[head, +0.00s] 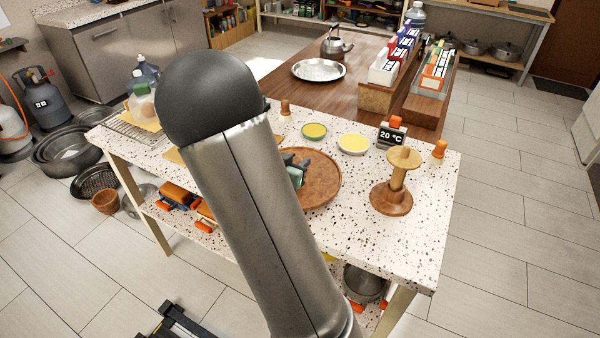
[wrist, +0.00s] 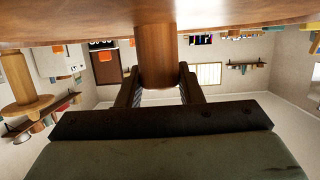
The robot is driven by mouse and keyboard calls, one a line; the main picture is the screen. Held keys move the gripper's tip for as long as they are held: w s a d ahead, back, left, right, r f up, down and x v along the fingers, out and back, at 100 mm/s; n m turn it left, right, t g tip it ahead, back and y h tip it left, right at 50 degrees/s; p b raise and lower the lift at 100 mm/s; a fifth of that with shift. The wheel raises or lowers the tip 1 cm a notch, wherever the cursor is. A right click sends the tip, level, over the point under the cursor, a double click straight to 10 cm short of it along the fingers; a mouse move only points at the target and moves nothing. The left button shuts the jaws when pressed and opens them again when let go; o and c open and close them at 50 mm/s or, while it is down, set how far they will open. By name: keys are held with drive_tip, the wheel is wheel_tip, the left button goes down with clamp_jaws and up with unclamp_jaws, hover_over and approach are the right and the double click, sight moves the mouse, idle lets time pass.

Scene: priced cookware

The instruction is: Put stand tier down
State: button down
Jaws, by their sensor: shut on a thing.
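In the wrist view, which looks upside down, the plate runs along the top edge. My gripper (wrist: 160,88) has its two fingers closed around the post, apart from the plate. In the head view only a dark part of my gripper (head: 296,168) shows; the post is hidden.
A wooden spool-shaped stand (head: 391,198) is right of the plate. The counter's front right is clear.

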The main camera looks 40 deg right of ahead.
drive_tip(key=shift+d+f, duration=0.55)
drive_tip(key=shift+f, duration=0.05)
drive_tip(key=f, duration=0.3)
drive_tip(key=shift+d+f, duration=0.1)
drive_tip(key=shift+d, duration=0.2)
drive_tip(key=shift+f, duration=0.2)
drive_tip(key=shift+f, duration=0.2)
drive_tip(key=c, duration=1)
unclamp_jaws()
drive_tip(key=shift+a, duration=0.1)
